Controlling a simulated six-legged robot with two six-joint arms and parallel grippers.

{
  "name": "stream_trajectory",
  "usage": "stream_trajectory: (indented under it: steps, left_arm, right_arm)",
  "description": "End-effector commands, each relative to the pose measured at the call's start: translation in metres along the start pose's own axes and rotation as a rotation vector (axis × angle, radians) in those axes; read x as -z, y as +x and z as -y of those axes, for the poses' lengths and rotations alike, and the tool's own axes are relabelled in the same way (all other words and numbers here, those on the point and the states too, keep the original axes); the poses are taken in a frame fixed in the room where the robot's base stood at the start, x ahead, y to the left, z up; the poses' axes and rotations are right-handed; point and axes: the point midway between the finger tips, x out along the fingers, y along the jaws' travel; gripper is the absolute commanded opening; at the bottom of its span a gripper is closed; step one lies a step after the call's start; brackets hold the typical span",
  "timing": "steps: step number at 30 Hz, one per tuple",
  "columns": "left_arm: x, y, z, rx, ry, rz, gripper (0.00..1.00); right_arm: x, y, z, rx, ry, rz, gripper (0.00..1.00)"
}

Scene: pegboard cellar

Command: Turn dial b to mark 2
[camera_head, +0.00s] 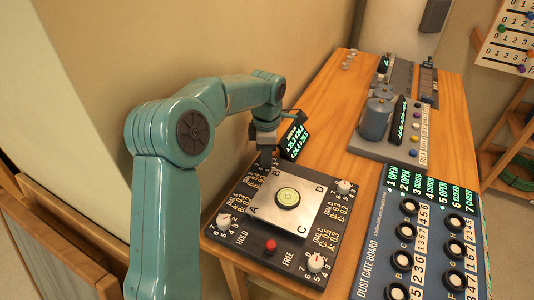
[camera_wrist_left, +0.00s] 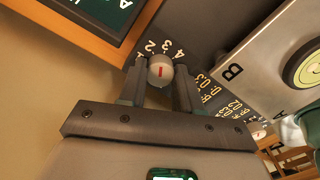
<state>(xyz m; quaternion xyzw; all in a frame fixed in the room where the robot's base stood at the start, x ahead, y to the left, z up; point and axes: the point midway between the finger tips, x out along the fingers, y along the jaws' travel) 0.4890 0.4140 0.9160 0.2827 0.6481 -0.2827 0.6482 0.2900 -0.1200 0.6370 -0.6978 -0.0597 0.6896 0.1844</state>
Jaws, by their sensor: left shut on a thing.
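Dial b (camera_wrist_left: 160,67) is a pale round knob with a red mark, at the B corner of the dark dial panel (camera_head: 245,251). My left gripper (camera_head: 266,160) reaches down at this corner. In the wrist view the fingers of my left gripper (camera_wrist_left: 159,88) stand on either side of the knob, shut on it. Printed digits, among them 2 and 4, show beyond the knob; I cannot tell exactly which one the red mark points to. In the head view the gripper hides dial b. My right gripper is not in view.
A silver plate (camera_head: 265,214) lettered A to D carries a round level (camera_head: 288,198). White dials stand near A (camera_head: 224,221), C (camera_head: 315,263) and D (camera_head: 344,187), with a red button (camera_head: 271,246). A lit display (camera_head: 295,138) stands behind; the dust gate board (camera_head: 375,262) is right.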

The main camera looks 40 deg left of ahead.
Motion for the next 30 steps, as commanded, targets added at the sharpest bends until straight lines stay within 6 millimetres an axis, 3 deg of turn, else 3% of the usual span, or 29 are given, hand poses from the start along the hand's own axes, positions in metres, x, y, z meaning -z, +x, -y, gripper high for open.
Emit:
stream_trajectory:
  steps: [15,30]
  left_arm:
    - [0.0015,-0.0021,-0.0015,-0.007,-0.399,0.0,0.03]
    - [0.0015,-0.0021,-0.0013,-0.006,-0.521,0.0,0.03]
  right_arm:
    - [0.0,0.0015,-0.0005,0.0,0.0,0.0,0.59]
    - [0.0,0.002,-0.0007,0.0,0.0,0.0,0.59]
